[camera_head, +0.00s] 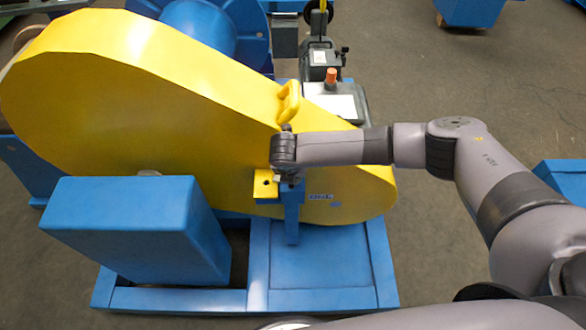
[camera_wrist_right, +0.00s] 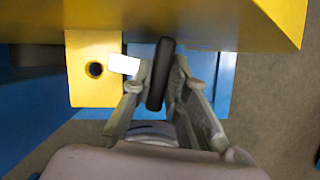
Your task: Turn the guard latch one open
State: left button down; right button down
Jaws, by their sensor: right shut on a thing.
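The large yellow guard (camera_head: 150,95) covers the chain drive; its lower edge crosses the top of the right wrist view (camera_wrist_right: 190,22). A dark, upright latch handle (camera_wrist_right: 160,75), which looks like guard latch one, stands beside a yellow plate with a round hole (camera_wrist_right: 82,88). My right gripper (camera_wrist_right: 161,78) is shut on this handle, with one finger on each side. In the head view, my right gripper (camera_head: 288,180) is at the guard's front face, above a blue post, and its wrist hides the latch. My left gripper is out of view.
A yellow grab handle (camera_head: 290,102) sticks up on the guard's top edge behind my wrist. A blue box (camera_head: 140,230) stands at the front left on the blue base frame (camera_head: 320,297). A grey control box with an orange knob (camera_head: 332,76) is behind the guard.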

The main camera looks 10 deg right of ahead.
jog(key=m+p, duration=0.1)
jog(key=m+h+p, duration=0.1)
jog(key=m, duration=0.1)
jog(key=shift+a+r+m+g, duration=0.15)
jog(key=shift+m+g, duration=0.15)
jog(key=m+g+h+p, duration=0.1)
jog(key=m, duration=0.2)
jog(key=shift+w+m, duration=0.1)
jog(key=shift+m, duration=0.2)
jog(key=m+g, duration=0.1)
jog(key=m, duration=0.2)
jog(key=shift+w+m+h, duration=0.1)
jog(key=shift+m+h, duration=0.2)
jog(key=shift+h, duration=0.1)
jog(key=shift+w+m+g+b, duration=0.1)
jog(key=shift+m+g+b, duration=0.5)
jog(key=shift+m, duration=1.1)
jog(key=shift+g, duration=0.3)
jog(key=c, duration=1.6)
grip_release()
jog(key=shift+o, duration=0.2)
